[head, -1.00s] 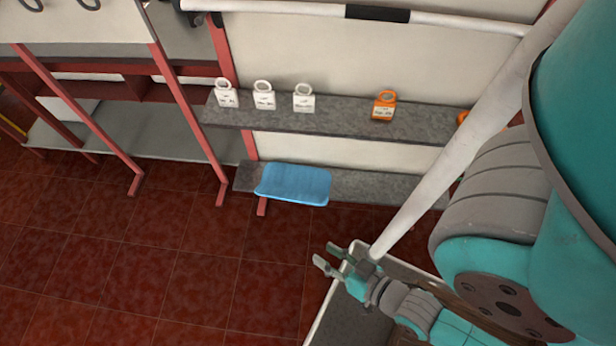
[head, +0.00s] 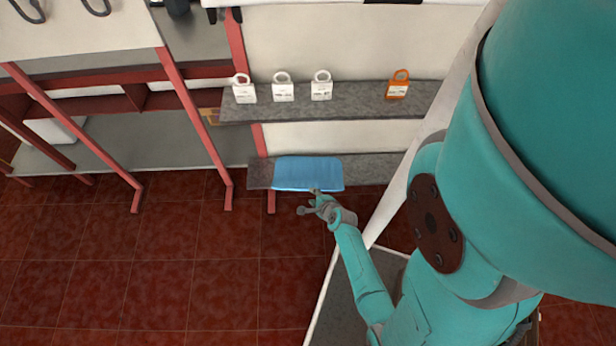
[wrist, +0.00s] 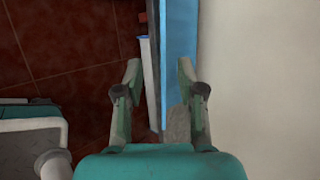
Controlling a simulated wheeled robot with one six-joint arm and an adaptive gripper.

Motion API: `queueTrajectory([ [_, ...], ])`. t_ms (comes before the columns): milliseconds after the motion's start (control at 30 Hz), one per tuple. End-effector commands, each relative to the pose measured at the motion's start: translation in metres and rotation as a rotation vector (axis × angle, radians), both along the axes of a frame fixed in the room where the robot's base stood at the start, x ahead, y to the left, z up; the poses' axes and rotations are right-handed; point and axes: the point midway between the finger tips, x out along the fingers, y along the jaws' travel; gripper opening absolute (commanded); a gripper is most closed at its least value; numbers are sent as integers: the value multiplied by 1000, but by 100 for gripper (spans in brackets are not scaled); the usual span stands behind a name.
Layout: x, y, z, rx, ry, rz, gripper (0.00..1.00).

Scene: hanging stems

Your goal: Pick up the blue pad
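The blue pad (head: 308,173) lies on the lower grey shelf, its front edge sticking out past the shelf's edge. My gripper (head: 308,203) is just in front of the pad's near edge in the head view. In the wrist view the pad (wrist: 178,60) runs as an upright strip between and beyond my two open fingers (wrist: 158,78). The gripper is open and holds nothing. I cannot tell whether a finger touches the pad.
The lower shelf (head: 375,168) is under an upper grey shelf (head: 345,100). White padlock-shaped items (head: 283,88) and an orange one (head: 398,85) stand on the upper shelf. A red post (head: 196,120) stands left. The red tiled floor (head: 150,270) is clear.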

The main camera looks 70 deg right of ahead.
Motion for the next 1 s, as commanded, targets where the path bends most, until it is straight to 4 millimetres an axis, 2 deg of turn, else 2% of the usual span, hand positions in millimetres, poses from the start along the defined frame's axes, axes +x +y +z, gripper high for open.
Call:
queueTrajectory([
  [300, 22, -25, -26, 13, -9, -16, 39],
  [667, 35, -38, -42, 13, -9, -16, 39],
  [1000, 55, -59, -67, 13, -8, -15, 39],
])
